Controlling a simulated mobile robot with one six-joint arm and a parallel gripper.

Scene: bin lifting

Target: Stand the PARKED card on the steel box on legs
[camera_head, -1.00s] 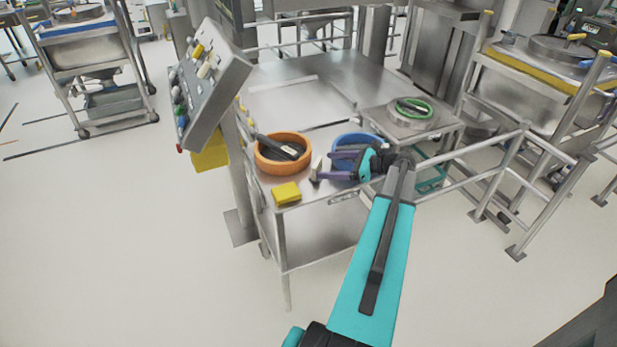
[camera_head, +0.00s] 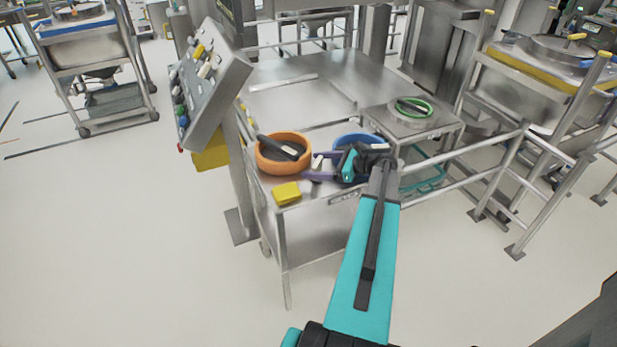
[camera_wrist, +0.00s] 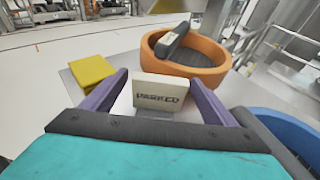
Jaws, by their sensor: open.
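The PARKED card (camera_wrist: 160,93) is a small cream plate with dark lettering, upright on a grey foot on the steel table. In the head view the card (camera_head: 318,161) is tiny, near the table's front edge. My gripper (camera_wrist: 159,78) is open, with one purple finger on either side of the card and a visible gap at each side. In the head view my gripper (camera_head: 311,166) reaches left over the table from my teal arm. A square steel box on legs (camera_head: 443,125) stands to the right, with a round lid and a green ring on top.
An orange bowl (camera_head: 270,166) holding a dark object is beyond the card. A yellow block (camera_head: 286,193) lies near the front corner. A blue bowl (camera_head: 350,140) is partly behind my gripper. A tilted button panel (camera_head: 212,90) rises at left. Steel rails (camera_head: 490,160) run at right.

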